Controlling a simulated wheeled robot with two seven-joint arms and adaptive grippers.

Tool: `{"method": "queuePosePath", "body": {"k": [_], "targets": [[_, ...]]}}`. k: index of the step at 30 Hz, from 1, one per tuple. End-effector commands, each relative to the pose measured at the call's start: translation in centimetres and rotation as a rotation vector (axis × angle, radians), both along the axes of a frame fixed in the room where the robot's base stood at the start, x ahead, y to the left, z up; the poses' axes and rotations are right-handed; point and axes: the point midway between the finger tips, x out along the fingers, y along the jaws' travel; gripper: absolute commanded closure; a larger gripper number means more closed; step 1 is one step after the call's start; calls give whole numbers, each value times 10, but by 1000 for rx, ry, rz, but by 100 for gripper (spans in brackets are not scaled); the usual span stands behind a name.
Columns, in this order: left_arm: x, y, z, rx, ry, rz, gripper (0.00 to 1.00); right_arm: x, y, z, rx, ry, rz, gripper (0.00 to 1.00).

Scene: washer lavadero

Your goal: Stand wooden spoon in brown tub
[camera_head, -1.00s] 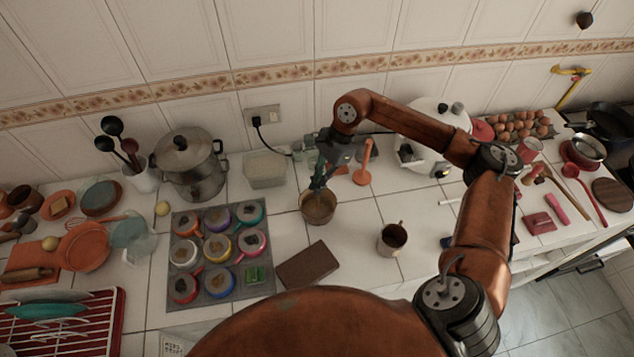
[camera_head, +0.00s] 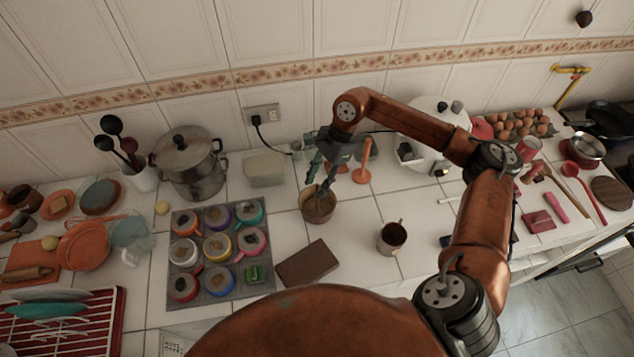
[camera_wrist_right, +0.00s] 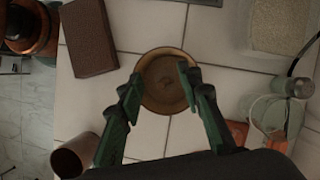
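The round brown tub (camera_head: 318,212) stands upright on the white tiled counter. In the right wrist view the tub (camera_wrist_right: 163,78) shows from above, with no spoon visible inside. My right gripper (camera_head: 321,187) is directly over the tub, its fingers pointing down close to the rim. In the wrist view its green-black fingertips (camera_wrist_right: 160,80) are apart on either side of the tub's opening, with nothing held between them. A long spoon that looks wooden (camera_head: 571,171) lies on the counter at the far right; its material is hard to tell. My left gripper is out of view.
A brown block (camera_head: 308,263) and a brown mug (camera_head: 392,237) stand near the tub. An orange utensil (camera_head: 363,172) stands behind right. A tray of cups (camera_head: 216,250) is left. A white cooker (camera_head: 436,118) sits behind my forearm. Bare tiles lie between tub and mug.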

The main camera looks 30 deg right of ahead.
Motion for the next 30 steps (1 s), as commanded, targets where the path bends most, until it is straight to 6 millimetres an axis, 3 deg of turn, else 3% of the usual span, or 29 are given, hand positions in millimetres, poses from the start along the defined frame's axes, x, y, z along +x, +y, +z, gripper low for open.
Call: {"method": "queuePosePath", "body": {"k": [2,11,21,30], "targets": [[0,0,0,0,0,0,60,0,0,0,0,0,0,67],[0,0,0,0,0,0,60,0,0,0,0,0,0,47],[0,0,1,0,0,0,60,0,-1,2,0,0,0,47],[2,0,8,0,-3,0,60,1,-8,21,0,-1,-1,47]]}}
